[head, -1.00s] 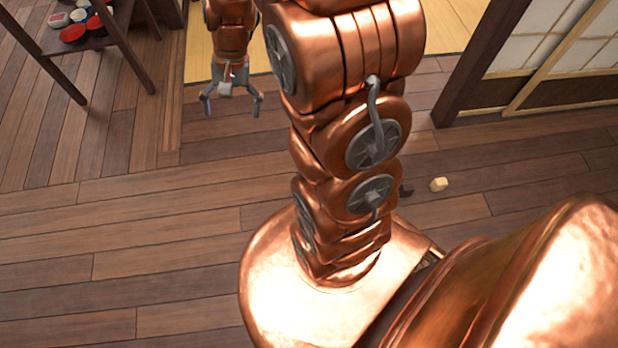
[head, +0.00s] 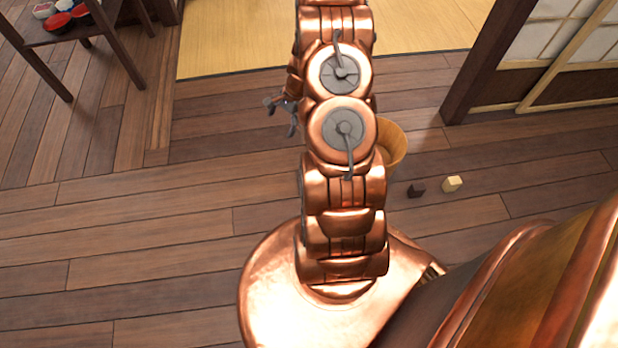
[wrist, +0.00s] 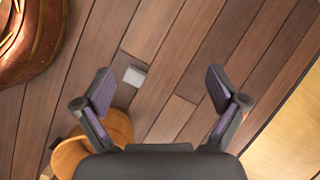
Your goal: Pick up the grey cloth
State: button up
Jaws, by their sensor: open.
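A small flat grey square, which looks like the grey cloth (wrist: 135,76), lies on the plank floor in the wrist view. It is between my gripper's fingers in the picture, nearer the left finger, and apart from them. My gripper (wrist: 160,88) is open and empty above the floor. In the head view my gripper (head: 280,115) shows only in part at the left of my arm. The cloth is not seen in the head view; my arm may hide it.
A round wooden tub (head: 394,143) stands partly behind my arm; it also shows in the wrist view (wrist: 100,133). A dark block (head: 416,190) and a pale block (head: 452,183) lie near it. A dark shelf (head: 50,65) stands at the left. Left floor is clear.

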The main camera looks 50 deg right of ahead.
jog(key=s+d+f+m+b, duration=0.2)
jog(key=f, duration=0.7)
jog(key=s+d+f+m+b, duration=0.2)
jog(key=s+d+f+b, duration=0.1)
jog(key=f, duration=0.7)
jog(key=s+d+f+m+t+b, duration=0.1)
jog(key=s+d+f+m+b, duration=0.1)
jog(key=f, duration=0.8)
jog(key=shift+s+d+f+h+b, duration=0.15)
jog(key=shift+d+h+b, duration=0.25)
jog(key=shift+d+b, duration=0.25)
jog(key=shift+d+b+x, duration=0.15)
jog(key=shift+b+x, duration=0.4)
jog(key=shift+x, duration=0.55)
jog(key=shift+d+b+x, duration=0.15)
jog(key=shift+b+x, duration=0.4)
jog(key=shift+x, duration=0.6)
jog(key=shift+a+f, duration=0.25)
jog(key=shift+f, duration=0.25)
jog(key=shift+w, duration=0.2)
jog(key=c, duration=1.1)
